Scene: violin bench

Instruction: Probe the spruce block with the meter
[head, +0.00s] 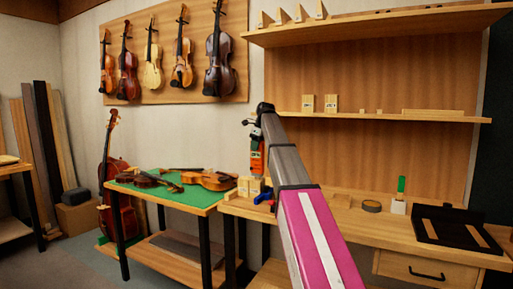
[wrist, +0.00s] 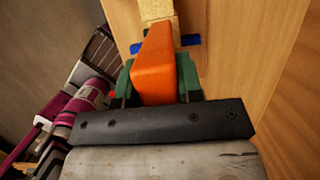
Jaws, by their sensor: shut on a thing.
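My gripper (head: 256,143) is shut on the orange meter (head: 257,164), which hangs down over the left end of the workbench. In the wrist view the meter (wrist: 156,65) sits between the green finger pads of my gripper (wrist: 157,82). Pale wood blocks (head: 243,187) stand on the bench just below the meter. In the wrist view a pale block (wrist: 158,10) shows right past the meter's far end. I cannot tell whether they touch, or which block is the spruce one. The meter's tip is hidden in the wrist view.
A blue and red item (head: 264,197) lies beside the blocks; blue parts (wrist: 191,40) flank the meter's end in the wrist view. A green-topped table (head: 150,181) with violins stands left.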

